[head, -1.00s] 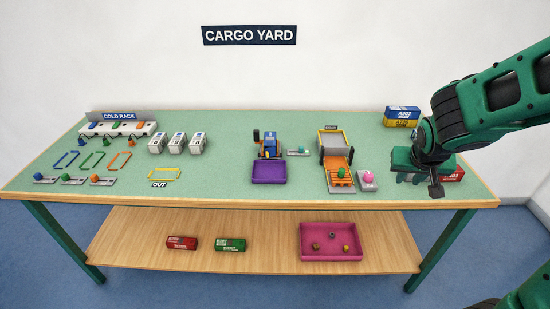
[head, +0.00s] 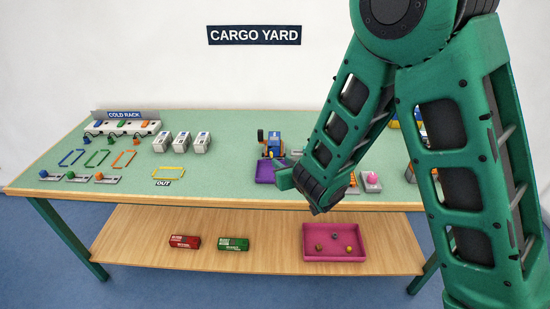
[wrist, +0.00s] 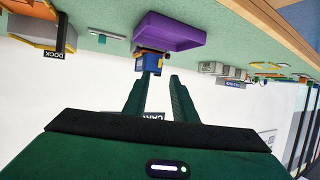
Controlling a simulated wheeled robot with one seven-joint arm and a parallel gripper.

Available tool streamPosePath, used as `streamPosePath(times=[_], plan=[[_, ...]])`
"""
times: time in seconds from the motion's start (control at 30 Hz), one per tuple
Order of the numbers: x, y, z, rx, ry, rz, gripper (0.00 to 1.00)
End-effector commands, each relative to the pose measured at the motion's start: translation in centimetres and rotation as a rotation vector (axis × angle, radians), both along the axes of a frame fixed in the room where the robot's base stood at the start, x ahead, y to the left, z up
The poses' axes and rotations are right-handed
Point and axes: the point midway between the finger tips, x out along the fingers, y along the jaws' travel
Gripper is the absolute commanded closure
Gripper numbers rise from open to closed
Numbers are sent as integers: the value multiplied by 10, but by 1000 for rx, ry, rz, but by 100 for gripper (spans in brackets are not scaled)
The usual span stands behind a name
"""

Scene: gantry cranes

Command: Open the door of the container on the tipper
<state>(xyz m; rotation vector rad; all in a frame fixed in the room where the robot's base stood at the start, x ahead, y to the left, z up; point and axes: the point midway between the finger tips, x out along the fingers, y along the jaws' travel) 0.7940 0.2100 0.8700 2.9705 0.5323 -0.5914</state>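A blue container on the tipper (head: 271,143) stands near the table's middle, behind a purple tray (head: 264,172). Its door cannot be made out at this size. The wrist view is upside down and shows the blue container (wrist: 149,66) just past my fingertips, with the purple tray (wrist: 168,32) beside it. My gripper (wrist: 159,84) has its two green fingers apart with nothing between them. In the head view my gripper (head: 284,178) is in front of the tipper, over the tray's right part. My arm hides the dock area.
White boxes (head: 181,142) and the cold rack (head: 122,127) stand to the left. A pink button (head: 372,178) sits to the right. In the wrist view a dock sign (wrist: 54,55) shows. A pink tray (head: 346,241) is on the lower shelf.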

Motion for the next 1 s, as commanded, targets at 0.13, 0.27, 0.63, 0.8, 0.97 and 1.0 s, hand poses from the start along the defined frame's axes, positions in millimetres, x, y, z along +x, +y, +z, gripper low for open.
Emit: streamPosePath(times=[0.13, 0.27, 0.63, 0.8, 0.97, 1.0], plan=[[24, 7, -11, -2, -1, -2, 75], [43, 15, -20, -1, 1, -3, 75], [77, 27, -34, -2, 0, -1, 75], [79, 28, -35, -2, 0, -1, 75], [79, 28, -35, -2, 0, -1, 77], [79, 28, -35, -2, 0, -1, 87]])
